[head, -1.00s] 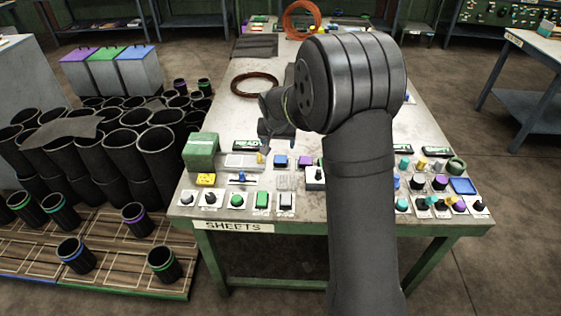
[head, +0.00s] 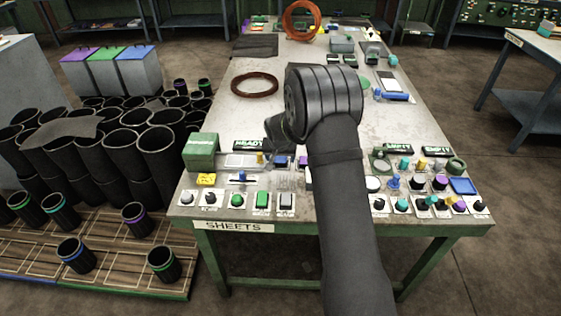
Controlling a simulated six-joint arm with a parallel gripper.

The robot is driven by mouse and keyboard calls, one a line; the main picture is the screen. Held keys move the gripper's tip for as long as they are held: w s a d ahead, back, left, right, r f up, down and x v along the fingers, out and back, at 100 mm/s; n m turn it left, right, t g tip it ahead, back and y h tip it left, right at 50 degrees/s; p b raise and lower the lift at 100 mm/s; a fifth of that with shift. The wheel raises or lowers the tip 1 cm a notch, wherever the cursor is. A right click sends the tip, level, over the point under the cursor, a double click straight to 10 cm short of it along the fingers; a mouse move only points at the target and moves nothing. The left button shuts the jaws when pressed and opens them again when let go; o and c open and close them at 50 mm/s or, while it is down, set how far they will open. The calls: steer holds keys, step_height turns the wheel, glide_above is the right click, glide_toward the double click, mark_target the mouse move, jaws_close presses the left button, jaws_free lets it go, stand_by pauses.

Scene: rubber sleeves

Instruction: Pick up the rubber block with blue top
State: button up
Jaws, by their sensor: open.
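A small dark block with a blue top (head: 282,161) stands near the front of the table, in the row behind the labelled buttons. My gripper (head: 279,151) is right at this block, above or just behind it, and covers part of it. It is open. The fingertips are small and dark here, and I cannot tell whether they touch the block. A block with a purple top (head: 303,161) stands just right of it, partly hidden by my arm.
Close by are a yellow-topped piece (head: 260,158), a blue-handled slider (head: 241,178) and a green box (head: 201,150). Many small parts crowd the right front. A dark ring (head: 254,84) lies farther back. The table's middle left is clear.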

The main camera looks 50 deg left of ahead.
steer(key=shift+f, duration=0.1)
steer(key=c, duration=1.1)
